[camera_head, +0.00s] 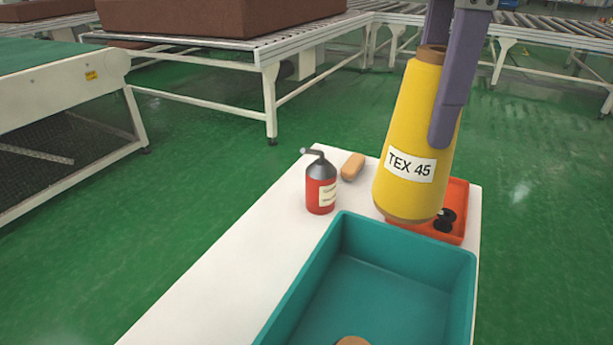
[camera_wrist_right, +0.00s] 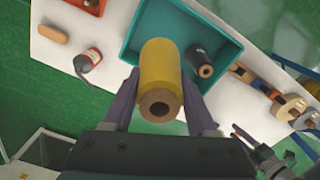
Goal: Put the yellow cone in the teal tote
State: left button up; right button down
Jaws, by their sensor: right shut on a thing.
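The yellow cone (camera_head: 405,130) has a "TEX 45" label and a brown core. It is upright with a slight lean, narrow end up. My right gripper (camera_head: 438,125) is shut on its upper part from above. In the head view the cone's base overlaps the orange tray, just beyond the tote's far wall. The cone also shows in the right wrist view (camera_wrist_right: 160,65), between both fingers (camera_wrist_right: 158,103), covering part of the tote. The teal tote (camera_head: 408,242) stands on the white table. A dark spool with a brown core (camera_wrist_right: 200,60) lies inside it.
On the white table (camera_head: 225,265) stand a red bottle (camera_head: 320,188) and a tan block (camera_head: 352,167). The orange tray (camera_head: 457,205) holds small black parts (camera_head: 445,220). Tan and blue items (camera_wrist_right: 288,105) lie beyond the tote in the wrist view. Conveyors (camera_head: 270,60) stand behind.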

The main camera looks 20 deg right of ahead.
pick_arm(q)
notch_tip(320, 180, down, 5)
jog(key=b, duration=0.4)
jog(key=shift+s, duration=0.1)
pick_arm(e)
notch_tip(320, 180, down, 21)
jog(key=n, duration=0.1)
jog(key=shift+d+f, duration=0.15)
jog(key=shift+d, duration=0.1)
jog(key=shift+f, duration=0.1)
jog(key=shift+c, duration=1)
grip_release()
pick_arm(q)
jog(key=shift+r, duration=0.1)
notch_tip(320, 180, up, 2)
jog(key=shift+r+p, duration=0.2)
jog(key=shift+p, duration=0.95)
pick_arm(e)
notch_tip(320, 180, up, 12)
